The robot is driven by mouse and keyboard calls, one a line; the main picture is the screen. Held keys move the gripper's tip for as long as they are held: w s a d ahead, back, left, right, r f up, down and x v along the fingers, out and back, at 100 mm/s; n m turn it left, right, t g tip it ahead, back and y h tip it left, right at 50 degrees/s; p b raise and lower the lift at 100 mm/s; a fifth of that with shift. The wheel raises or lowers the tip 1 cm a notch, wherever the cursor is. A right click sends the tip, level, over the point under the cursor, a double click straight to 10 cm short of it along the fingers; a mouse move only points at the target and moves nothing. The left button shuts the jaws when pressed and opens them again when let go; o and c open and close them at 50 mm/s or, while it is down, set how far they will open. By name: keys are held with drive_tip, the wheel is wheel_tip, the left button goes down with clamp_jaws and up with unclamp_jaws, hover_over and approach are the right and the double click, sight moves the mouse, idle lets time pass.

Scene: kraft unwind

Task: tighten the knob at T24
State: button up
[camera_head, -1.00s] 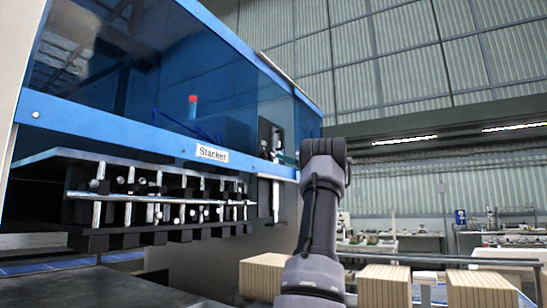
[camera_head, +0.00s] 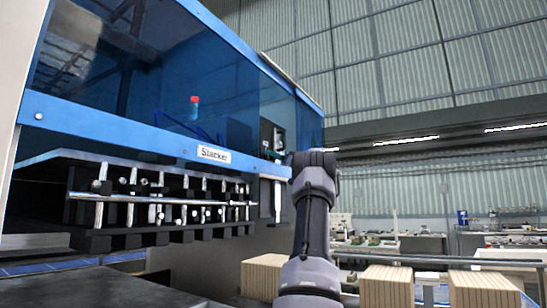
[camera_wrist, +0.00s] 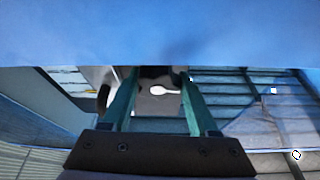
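My gripper (camera_wrist: 159,78) shows in the wrist view, with two green fingers standing apart. A pale, spoon-shaped piece (camera_wrist: 165,91) shows between the fingers against a dark patch; I cannot tell whether it is the knob, or how far beyond the fingers it lies. No label T24 is readable in either view. A blue surface (camera_wrist: 160,35) fills the top of the wrist view, just past the fingertips. In the head view, my arm rises in front of the blue machine marked Stacker (camera_head: 213,153), and my gripper is hidden there.
A row of metal rods and dark blocks (camera_head: 150,200) hangs under the machine's blue beam. Several stacks of brown board (camera_head: 385,288) stand at the lower right. A dark table top (camera_head: 90,288) is at lower left. Workbenches (camera_head: 425,243) stand farther back.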

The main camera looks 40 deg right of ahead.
drive_tip(key=c, duration=0.4)
drive_tip(key=m+h, duration=0.1)
drive_tip(key=m, duration=0.2)
drive_tip(key=m+h, duration=0.2)
drive_tip(key=m, duration=0.1)
drive_tip(key=shift+m, duration=0.4)
drive_tip(key=o, duration=1.4)
drive_tip(key=v, duration=1.1)
drive_tip(key=shift+a+f, duration=0.1)
drive_tip(key=shift+f, duration=0.05)
